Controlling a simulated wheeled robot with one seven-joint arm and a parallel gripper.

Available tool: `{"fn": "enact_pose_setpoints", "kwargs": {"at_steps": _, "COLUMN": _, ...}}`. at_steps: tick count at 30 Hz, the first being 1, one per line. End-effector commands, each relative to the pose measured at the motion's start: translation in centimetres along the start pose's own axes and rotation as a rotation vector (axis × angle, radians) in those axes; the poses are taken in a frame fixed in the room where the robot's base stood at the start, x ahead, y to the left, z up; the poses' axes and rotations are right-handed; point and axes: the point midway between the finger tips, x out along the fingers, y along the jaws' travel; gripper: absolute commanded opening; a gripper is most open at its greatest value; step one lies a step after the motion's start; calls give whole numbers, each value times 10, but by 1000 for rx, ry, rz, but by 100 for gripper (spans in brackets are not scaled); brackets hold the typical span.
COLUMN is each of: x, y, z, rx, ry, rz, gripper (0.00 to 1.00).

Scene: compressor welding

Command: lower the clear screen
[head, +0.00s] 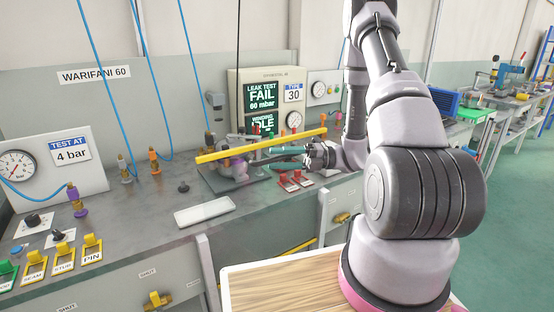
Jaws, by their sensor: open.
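A long yellow bar (262,146) slants above the fixture on the grey bench, rising to the right. It looks like the edge of the clear screen, but the see-through pane itself is hard to make out. My gripper (276,158) reaches in from the right, just below and in front of the bar. Its two teal fingers are apart and nothing shows between them. I cannot tell whether they touch the bar. Under the bar and fingers is a dark fixture (232,180) with small parts, partly hidden.
A test panel (264,92) reading "FAIL" and "IDLE" stands behind the bar. Red clamps (290,184) sit below my gripper. A white tray (204,211) lies at the front. A gauge box (48,166) and yellow labelled switches (62,256) are on the left. Blue hoses hang above.

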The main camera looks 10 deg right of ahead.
Motion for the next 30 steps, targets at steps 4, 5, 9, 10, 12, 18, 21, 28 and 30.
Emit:
{"fn": "enact_pose_setpoints", "kwargs": {"at_steps": 4, "x": 7, "y": 0, "z": 0, "rx": 0, "ry": 0, "rz": 0, "gripper": 50}}
{"fn": "enact_pose_setpoints", "kwargs": {"at_steps": 5, "x": 7, "y": 0, "z": 0, "rx": 0, "ry": 0, "rz": 0, "gripper": 50}}
{"fn": "enact_pose_setpoints", "kwargs": {"at_steps": 9, "x": 7, "y": 0, "z": 0, "rx": 0, "ry": -1, "rz": 0, "gripper": 50}}
{"fn": "enact_pose_setpoints", "kwargs": {"at_steps": 10, "x": 7, "y": 0, "z": 0, "rx": 0, "ry": -1, "rz": 0, "gripper": 50}}
{"fn": "enact_pose_setpoints", "kwargs": {"at_steps": 12, "x": 7, "y": 0, "z": 0, "rx": 0, "ry": -1, "rz": 0, "gripper": 38}}
{"fn": "enact_pose_setpoints", "kwargs": {"at_steps": 18, "x": 7, "y": 0, "z": 0, "rx": 0, "ry": -1, "rz": 0, "gripper": 0}}
{"fn": "enact_pose_setpoints", "kwargs": {"at_steps": 21, "x": 7, "y": 0, "z": 0, "rx": 0, "ry": 0, "rz": 0, "gripper": 0}}
{"fn": "enact_pose_setpoints", "kwargs": {"at_steps": 28, "x": 7, "y": 0, "z": 0, "rx": 0, "ry": 0, "rz": 0, "gripper": 0}}
{"fn": "enact_pose_setpoints", "kwargs": {"at_steps": 30, "x": 7, "y": 0, "z": 0, "rx": 0, "ry": 0, "rz": 0, "gripper": 0}}
